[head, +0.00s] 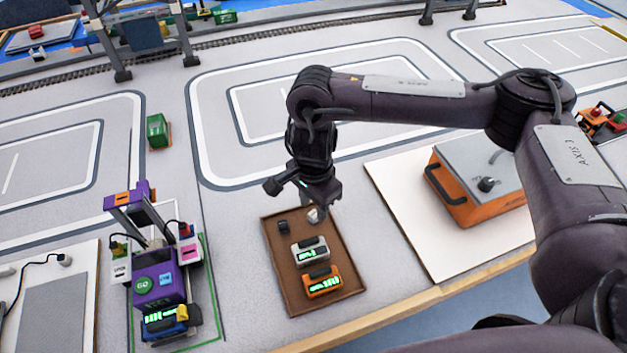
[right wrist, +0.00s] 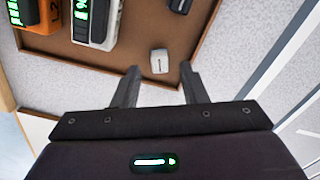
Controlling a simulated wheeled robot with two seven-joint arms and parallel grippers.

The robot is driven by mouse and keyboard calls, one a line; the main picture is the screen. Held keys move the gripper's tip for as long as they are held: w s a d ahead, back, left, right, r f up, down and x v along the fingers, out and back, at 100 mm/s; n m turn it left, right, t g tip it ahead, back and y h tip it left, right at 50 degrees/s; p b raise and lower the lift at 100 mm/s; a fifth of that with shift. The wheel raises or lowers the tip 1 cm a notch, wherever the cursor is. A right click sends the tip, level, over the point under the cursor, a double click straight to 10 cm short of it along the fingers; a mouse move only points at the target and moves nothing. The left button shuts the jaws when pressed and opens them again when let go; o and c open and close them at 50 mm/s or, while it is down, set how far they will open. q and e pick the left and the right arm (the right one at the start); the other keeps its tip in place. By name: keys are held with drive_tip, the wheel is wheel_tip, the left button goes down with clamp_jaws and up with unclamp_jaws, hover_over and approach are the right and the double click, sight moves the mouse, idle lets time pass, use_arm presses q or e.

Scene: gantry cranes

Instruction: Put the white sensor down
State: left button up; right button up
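The white sensor (head: 314,215) is a small white block on the brown tray (head: 350,262), near the tray's far right corner. It also shows in the right wrist view (right wrist: 158,62), lying on the tray floor just beyond my fingertips. My right gripper (head: 308,194) is above the tray's far edge. In the right wrist view its two fingers (right wrist: 160,72) stand apart with nothing held between them. The sensor appears free of both fingers. My left gripper is not in view.
The tray also holds a small black block (head: 283,227), a grey device (head: 310,250) and an orange device (head: 323,284) with green displays. A purple machine (head: 158,275) stands left. An orange case (head: 475,180) stands right on a white board (head: 400,205).

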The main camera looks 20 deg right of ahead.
sight(314, 213)
wheel_tip(314, 213, up, 9)
drive_tip(key=shift+r+p, duration=0.2)
drive_tip(key=shift+p, duration=0.25)
idle(0.3)
